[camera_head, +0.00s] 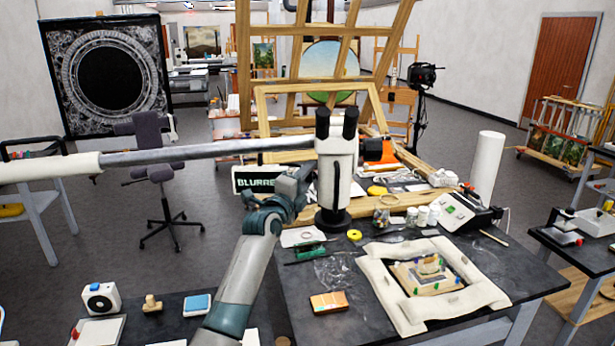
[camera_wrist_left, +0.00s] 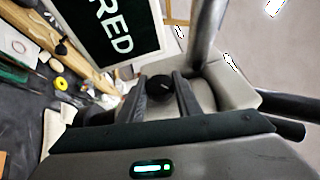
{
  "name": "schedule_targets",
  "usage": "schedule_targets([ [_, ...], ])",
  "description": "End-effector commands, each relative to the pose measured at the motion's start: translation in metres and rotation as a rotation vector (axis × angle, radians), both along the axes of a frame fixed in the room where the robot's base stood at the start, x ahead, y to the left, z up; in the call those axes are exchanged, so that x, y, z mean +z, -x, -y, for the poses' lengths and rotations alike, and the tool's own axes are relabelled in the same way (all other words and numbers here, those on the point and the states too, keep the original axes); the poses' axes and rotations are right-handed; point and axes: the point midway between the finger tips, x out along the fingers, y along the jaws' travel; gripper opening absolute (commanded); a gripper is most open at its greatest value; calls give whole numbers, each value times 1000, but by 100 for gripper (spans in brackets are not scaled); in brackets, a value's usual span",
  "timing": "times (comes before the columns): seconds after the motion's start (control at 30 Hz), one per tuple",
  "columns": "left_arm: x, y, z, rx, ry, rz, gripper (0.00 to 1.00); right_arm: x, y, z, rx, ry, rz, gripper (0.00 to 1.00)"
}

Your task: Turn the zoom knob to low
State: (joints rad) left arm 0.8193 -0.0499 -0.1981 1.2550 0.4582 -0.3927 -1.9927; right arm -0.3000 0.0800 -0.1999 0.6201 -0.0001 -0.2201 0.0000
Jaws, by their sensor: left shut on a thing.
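The white microscope (camera_head: 336,165) with black eyepieces stands upright on a round black base near the left edge of the dark worktable. My left gripper (camera_head: 304,182) reaches its left side from below. In the left wrist view, a round black zoom knob (camera_wrist_left: 160,83) with a small light mark sits on the pale microscope body, between the two dark fingers of the gripper (camera_wrist_left: 162,92). The fingers are shut on the knob's sides. In the head view the knob is hidden by the gripper. A sign (camera_head: 260,180) beside it reads "BLURRE…"; the left wrist view shows "RED" on it (camera_wrist_left: 112,32).
A long boom (camera_head: 200,153) runs from the left to the microscope, above my left arm. A gilt fragment (camera_head: 431,268) lies within a pale padded frame (camera_head: 388,296) on the worktable (camera_head: 300,275).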

Motion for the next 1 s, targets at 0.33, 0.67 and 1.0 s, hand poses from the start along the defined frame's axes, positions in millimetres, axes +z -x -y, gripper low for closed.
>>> schedule_targets([
  [0.33, -1, 0, 1, -5, -1, -122, 8, -17, 0, 0, 0, 0, 0, 31],
  [0.67, 3, -1, -1, 2, 12, -368, 8, -2, 0, -1, 0, -1, 0, 31],
  [1.0, -2, 0, -1, 3, 22, -496, 8, -3, 0, -1, 0, -1, 0, 31],
])
